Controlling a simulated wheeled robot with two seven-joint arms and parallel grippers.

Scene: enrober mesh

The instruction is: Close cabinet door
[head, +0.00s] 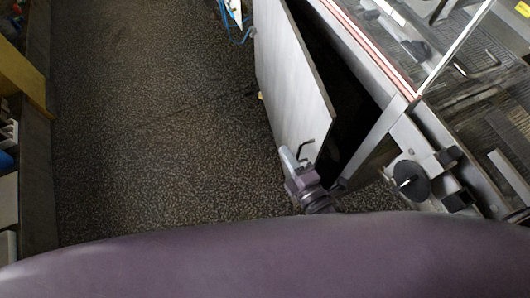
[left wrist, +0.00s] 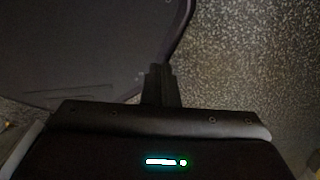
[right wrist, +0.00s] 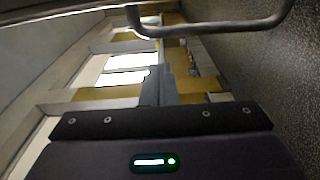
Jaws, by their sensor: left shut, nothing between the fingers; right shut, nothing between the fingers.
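The grey cabinet door (head: 292,85) stands ajar in the head view, with a dark gap between it and the cabinet (head: 385,135). Its bar handle (head: 306,149) is near the door's lower corner. My right gripper (head: 290,160) is shut and empty, close beside the handle. In the right wrist view, its closed fingers (right wrist: 157,85) point toward the curved metal handle (right wrist: 215,27) across the top; I cannot tell if they touch. My left gripper is outside the head view; in the left wrist view its fingers (left wrist: 158,85) are shut and empty above the floor.
The speckled floor (head: 150,120) left of the door is clear. A machine with a mesh belt (head: 480,110) and glass panel sits on top of the cabinet. A black knob (head: 410,181) sticks out at its near end. Blue cables (head: 236,28) lie beyond the door.

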